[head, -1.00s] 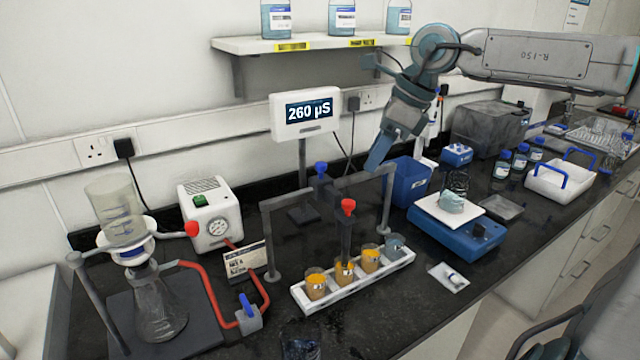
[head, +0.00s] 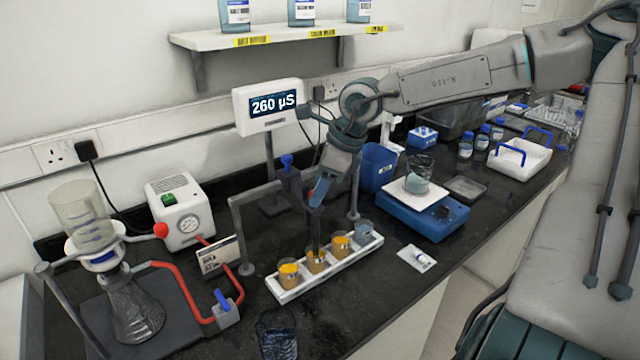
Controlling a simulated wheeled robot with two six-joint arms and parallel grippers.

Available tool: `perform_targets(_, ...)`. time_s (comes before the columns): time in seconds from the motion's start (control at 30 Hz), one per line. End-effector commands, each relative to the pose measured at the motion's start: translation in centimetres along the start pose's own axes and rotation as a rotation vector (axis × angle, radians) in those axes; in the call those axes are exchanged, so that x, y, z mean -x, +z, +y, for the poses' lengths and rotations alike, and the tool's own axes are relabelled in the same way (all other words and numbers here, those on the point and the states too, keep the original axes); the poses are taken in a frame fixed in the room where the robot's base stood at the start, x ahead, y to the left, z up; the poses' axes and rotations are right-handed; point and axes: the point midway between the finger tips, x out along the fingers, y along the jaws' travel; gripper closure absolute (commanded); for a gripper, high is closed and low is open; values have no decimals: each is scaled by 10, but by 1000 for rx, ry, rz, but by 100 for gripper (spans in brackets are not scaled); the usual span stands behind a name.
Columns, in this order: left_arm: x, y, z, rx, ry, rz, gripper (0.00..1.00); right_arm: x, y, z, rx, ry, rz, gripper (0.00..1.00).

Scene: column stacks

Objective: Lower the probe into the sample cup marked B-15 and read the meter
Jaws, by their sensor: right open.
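A white rack (head: 330,277) on the black bench holds several cups: three with orange liquid and one grey-blue cup (head: 363,231) at the right end. Their labels are too small to read. The dark probe (head: 315,232) hangs upright from a grey frame (head: 262,192), its lower end at the second orange cup (head: 317,261); I cannot tell whether it is in the liquid. My left gripper is out of view.
Left are a flask (head: 135,310) with red tubing and a white pump (head: 182,212). Right of the rack stand a blue bin (head: 377,167) and a blue balance (head: 420,215) bearing a beaker.

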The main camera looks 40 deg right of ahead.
Motion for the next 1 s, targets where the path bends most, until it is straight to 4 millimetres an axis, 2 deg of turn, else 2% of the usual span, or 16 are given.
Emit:
perform_targets(0.27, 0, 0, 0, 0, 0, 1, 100, -1, 0, 0, 0, 0, 0, 53)
perform_targets(0.37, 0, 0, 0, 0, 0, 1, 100, -1, 0, 0, 0, 0, 0, 69)
perform_targets(0.5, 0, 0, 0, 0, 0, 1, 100, -1, 0, 0, 0, 0, 0, 96)
perform_targets(0.53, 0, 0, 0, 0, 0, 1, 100, -1, 0, 0, 0, 0, 0, 100)
perform_targets(0.73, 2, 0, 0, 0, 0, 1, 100, 6, 3, 0, 0, -1, -1, 100)
perform_targets(1.0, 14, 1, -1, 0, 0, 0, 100, 52, 22, -1, -1, -3, -1, 100)
